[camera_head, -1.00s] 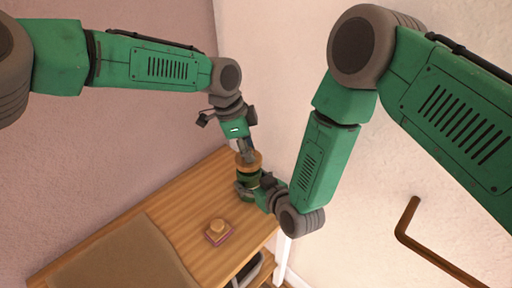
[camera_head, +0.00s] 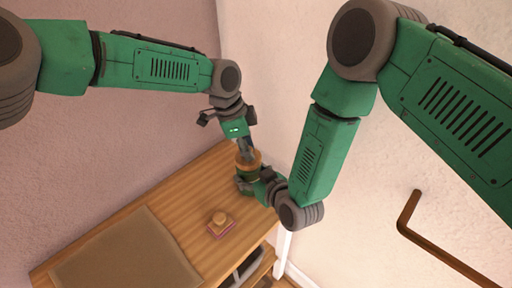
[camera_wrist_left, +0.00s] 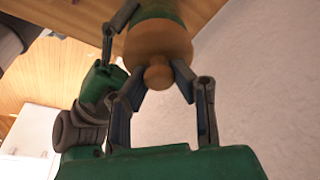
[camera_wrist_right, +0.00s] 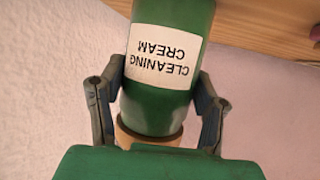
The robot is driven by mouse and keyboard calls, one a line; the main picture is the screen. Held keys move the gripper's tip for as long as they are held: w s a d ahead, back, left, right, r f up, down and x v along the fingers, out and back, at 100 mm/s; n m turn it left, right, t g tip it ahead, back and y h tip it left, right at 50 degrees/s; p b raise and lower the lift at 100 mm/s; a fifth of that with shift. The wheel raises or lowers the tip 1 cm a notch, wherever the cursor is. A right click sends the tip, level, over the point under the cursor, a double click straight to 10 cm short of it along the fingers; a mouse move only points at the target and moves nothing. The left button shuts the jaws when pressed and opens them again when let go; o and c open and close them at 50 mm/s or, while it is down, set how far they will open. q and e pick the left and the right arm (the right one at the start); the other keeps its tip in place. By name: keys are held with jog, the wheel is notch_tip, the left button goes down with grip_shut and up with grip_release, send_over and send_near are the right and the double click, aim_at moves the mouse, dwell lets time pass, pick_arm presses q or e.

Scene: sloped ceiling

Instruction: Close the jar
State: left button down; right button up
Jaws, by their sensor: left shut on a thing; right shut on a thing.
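The green jar (camera_head: 246,174), labelled "CLEANING CREAM", stands near the far corner of the table. It also shows in the right wrist view (camera_wrist_right: 165,95), upside down there. My right gripper (camera_wrist_right: 158,95) is shut around its body. The round wooden lid (camera_wrist_left: 157,42) with its small knob (camera_wrist_left: 158,76) is at the jar's mouth. My left gripper (camera_wrist_left: 157,78) is shut on this knob from above. In the right wrist view a tan rim (camera_wrist_right: 150,138) meets the jar's green end with no visible gap. Whether the lid is fully seated cannot be told.
A small wooden-knobbed block on a purple base (camera_head: 220,224) lies on the wooden table (camera_head: 190,200). A brown mat (camera_head: 125,255) covers its left part. Walls stand close behind and to the right. A brown rail (camera_head: 407,215) is on the right wall.

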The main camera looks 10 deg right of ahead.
pick_arm(q)
jog(key=shift+a, duration=0.35)
pick_arm(e)
jog(key=shift+a, duration=0.35)
pick_arm(q)
jog(key=shift+d+f, duration=0.4)
jog(key=shift+d, duration=0.2)
pick_arm(e)
jog(key=shift+d, duration=0.6)
pick_arm(q)
jog(key=shift+f, duration=0.2)
jog(key=shift+a, duration=0.15)
pick_arm(e)
jog(key=shift+a, duration=0.15)
pick_arm(q)
jog(key=c, duration=1.3)
grip_release()
jog(key=shift+a, duration=0.15)
pick_arm(e)
jog(key=shift+a, duration=0.15)
pick_arm(q)
jog(key=shift+a, duration=0.25)
pick_arm(e)
jog(key=shift+a, duration=0.2)
pick_arm(q)
jog(key=shift+d, duration=0.15)
pick_arm(e)
jog(key=shift+d, duration=0.1)
